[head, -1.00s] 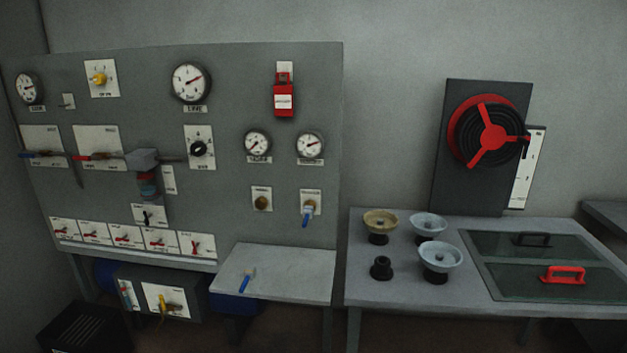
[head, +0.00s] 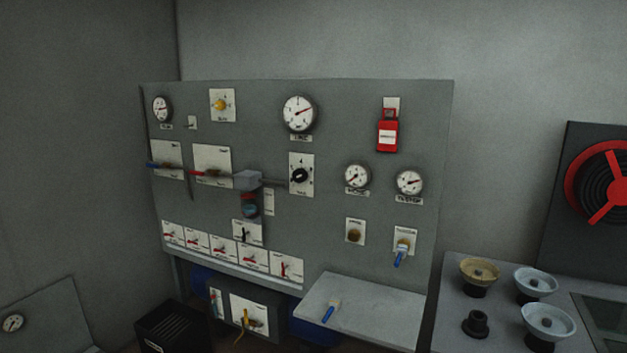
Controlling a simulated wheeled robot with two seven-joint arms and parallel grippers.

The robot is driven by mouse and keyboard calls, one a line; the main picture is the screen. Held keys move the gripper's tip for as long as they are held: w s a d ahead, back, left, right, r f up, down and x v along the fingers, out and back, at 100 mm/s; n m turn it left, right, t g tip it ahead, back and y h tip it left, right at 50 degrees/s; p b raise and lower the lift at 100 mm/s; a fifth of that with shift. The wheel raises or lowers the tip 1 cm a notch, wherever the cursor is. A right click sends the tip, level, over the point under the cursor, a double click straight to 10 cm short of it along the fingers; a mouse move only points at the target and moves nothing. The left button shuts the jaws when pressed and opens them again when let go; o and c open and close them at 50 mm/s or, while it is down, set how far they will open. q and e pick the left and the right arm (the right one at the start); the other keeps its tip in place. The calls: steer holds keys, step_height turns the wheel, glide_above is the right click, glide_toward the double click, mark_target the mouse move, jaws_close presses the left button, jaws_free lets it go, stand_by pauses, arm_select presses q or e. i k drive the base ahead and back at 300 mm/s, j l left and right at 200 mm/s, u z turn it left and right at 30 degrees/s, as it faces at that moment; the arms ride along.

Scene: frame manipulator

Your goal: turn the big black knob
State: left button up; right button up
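A black knob (head: 300,175) sits on a white marked plate near the middle of the grey upright panel (head: 330,230), below the large round gauge (head: 298,113). A pale mark shows on the knob, but its exact setting is too small to read. A smaller black handle (head: 244,233) is on a white plate lower down to the left. Neither of my grippers shows in the head view, and nothing covers the black knob.
A grey box-shaped part (head: 247,180) sticks out left of the knob. A small shelf (head: 375,305) with a blue-handled item (head: 329,312) juts out below. A table with bowl-topped pieces (head: 535,284) and a black stub (head: 478,323) stands at the right.

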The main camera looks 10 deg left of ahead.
mark_target(300, 175)
steer(key=i+j, duration=0.25)
steer(key=i+j+z, duration=0.1)
steer(key=j, duration=0.35)
steer(key=i+j, duration=0.35)
steer(key=z, duration=0.05)
